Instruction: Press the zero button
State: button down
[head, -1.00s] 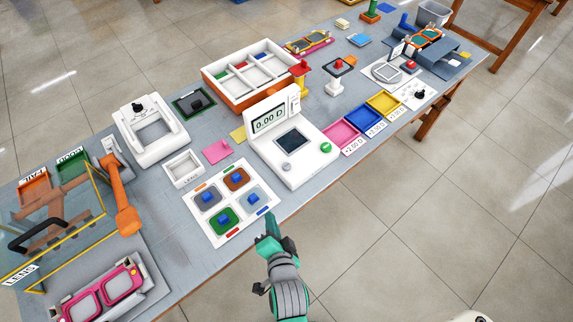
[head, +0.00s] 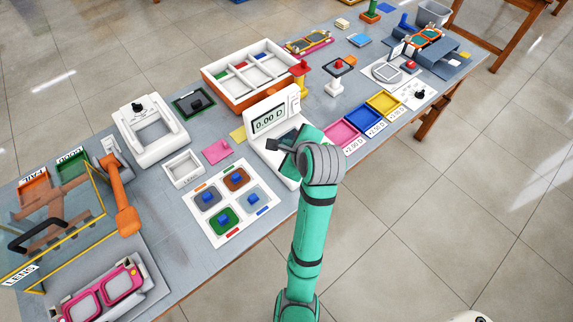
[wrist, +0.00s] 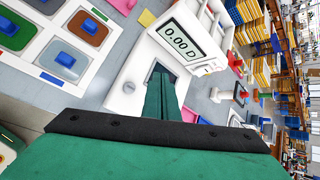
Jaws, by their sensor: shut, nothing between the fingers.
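The white lens meter (head: 262,148) stands mid-table; its display (head: 268,119) reads 0.00 D. In the wrist view the meter's display (wrist: 180,40) also shows, with a pale round button (wrist: 128,87) on its front left corner. No button label is legible. The green button at the meter's other front corner is hidden behind my arm in the head view and is not visible in the wrist view. My gripper (wrist: 162,82) is shut and empty, its teal fingers pointing over the meter's dark square window. I cannot tell whether the fingertips touch the meter.
A white pad with coloured lens holders (head: 227,200) lies left of the meter. Pink, blue and yellow trays (head: 362,118) lie to its right. A divided orange and white box (head: 240,98) stands behind. A red-topped post (head: 301,70) rises behind the meter.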

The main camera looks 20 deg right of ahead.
jog(key=shift+d+r, duration=0.1)
jog(key=shift+r, duration=0.2)
jog(key=shift+f, duration=0.1)
jog(key=shift+f, duration=4.3)
jog(key=shift+f, duration=0.2)
jog(key=shift+f, duration=0.25)
jog(key=shift+f, duration=0.5)
jog(key=shift+r, duration=0.95)
